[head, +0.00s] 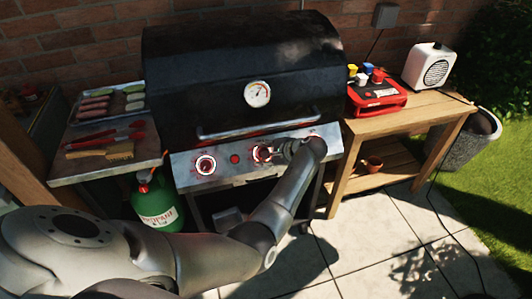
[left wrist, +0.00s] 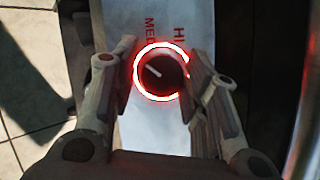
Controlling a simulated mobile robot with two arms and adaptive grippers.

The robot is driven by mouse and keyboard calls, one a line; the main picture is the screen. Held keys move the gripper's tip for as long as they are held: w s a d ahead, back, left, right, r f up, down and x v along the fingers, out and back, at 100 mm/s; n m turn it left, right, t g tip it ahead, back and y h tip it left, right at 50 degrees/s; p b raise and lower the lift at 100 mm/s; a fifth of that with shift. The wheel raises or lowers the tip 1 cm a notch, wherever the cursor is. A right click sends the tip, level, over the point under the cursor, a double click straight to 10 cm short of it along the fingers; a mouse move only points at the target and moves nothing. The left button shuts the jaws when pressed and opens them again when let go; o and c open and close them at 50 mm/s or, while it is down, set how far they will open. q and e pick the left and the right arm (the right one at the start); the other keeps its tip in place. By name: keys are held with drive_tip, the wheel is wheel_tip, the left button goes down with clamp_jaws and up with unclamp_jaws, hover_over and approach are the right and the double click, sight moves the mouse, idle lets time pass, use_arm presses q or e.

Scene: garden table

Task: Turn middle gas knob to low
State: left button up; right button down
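The grill's front panel (head: 222,172) carries a left knob (head: 205,165), a small red button (head: 235,159) and a knob with a lit red ring (head: 262,154), which looks like the middle one. My left gripper (head: 273,153) is at this knob, and my arm hides the panel to its right. Red "HI" and "MED" lettering shows beside the ring. My right gripper is not in view.
The black grill lid (head: 230,70) is closed, with its handle (head: 270,127) above the panel. A green gas bottle (head: 157,203) stands below the left shelf (head: 105,160). A wooden table (head: 430,108) with a red case (head: 377,98) stands at the right.

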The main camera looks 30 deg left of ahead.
use_arm(q)
drive_tip(key=shift+o, duration=0.9)
drive_tip(key=v, duration=0.7)
drive_tip(key=shift+d+r, duration=0.2)
